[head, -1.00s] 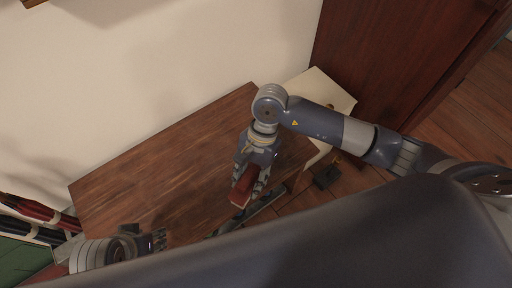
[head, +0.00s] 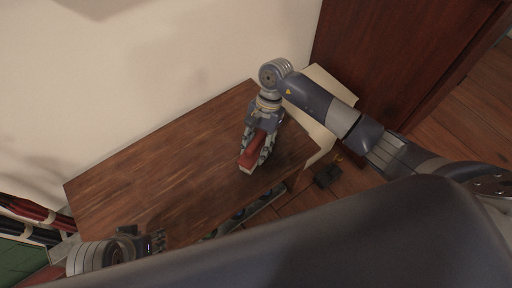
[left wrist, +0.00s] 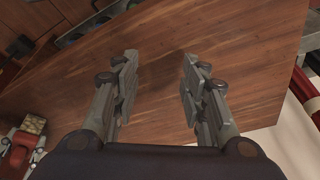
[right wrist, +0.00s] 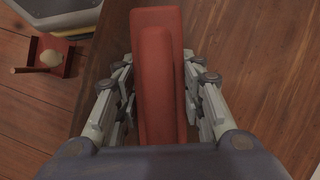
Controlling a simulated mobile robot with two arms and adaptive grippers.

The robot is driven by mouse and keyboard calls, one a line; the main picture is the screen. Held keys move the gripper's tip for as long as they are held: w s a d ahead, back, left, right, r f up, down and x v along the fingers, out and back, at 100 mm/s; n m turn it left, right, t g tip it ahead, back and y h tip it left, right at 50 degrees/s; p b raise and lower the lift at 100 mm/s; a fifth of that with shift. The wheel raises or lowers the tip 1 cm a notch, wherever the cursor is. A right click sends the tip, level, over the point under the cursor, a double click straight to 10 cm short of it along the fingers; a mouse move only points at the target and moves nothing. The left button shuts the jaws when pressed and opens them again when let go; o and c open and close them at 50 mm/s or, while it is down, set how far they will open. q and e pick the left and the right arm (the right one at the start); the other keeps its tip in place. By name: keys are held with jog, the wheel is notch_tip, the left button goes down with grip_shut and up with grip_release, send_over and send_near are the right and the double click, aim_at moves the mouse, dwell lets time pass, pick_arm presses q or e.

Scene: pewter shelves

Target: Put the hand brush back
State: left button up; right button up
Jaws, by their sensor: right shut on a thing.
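The red hand brush (head: 252,156) is held in my right gripper (head: 257,146) above the wooden table top. In the right wrist view the brush (right wrist: 157,70) lies lengthwise between the two fingers, which are shut on its sides. Its pale end shows in the left wrist view (left wrist: 35,124). My left gripper (head: 158,242) is near the table's lower left edge. In the left wrist view its fingers (left wrist: 158,85) are wide apart with nothing between them.
The wooden table (head: 140,185) is bare on top and stands against a pale wall. A cream cabinet (head: 325,90) stands at its right end. Red and dark rolled items (head: 35,212) are at far left. A small red tray (right wrist: 50,57) is on the floor.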

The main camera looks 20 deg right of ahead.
pick_arm(q)
jog(key=shift+w, duration=0.1)
jog(key=shift+w+d+r+t, duration=0.15)
jog(key=shift+w+t, duration=0.15)
jog(key=shift+w, duration=0.3)
pick_arm(e)
jog(key=o, duration=1)
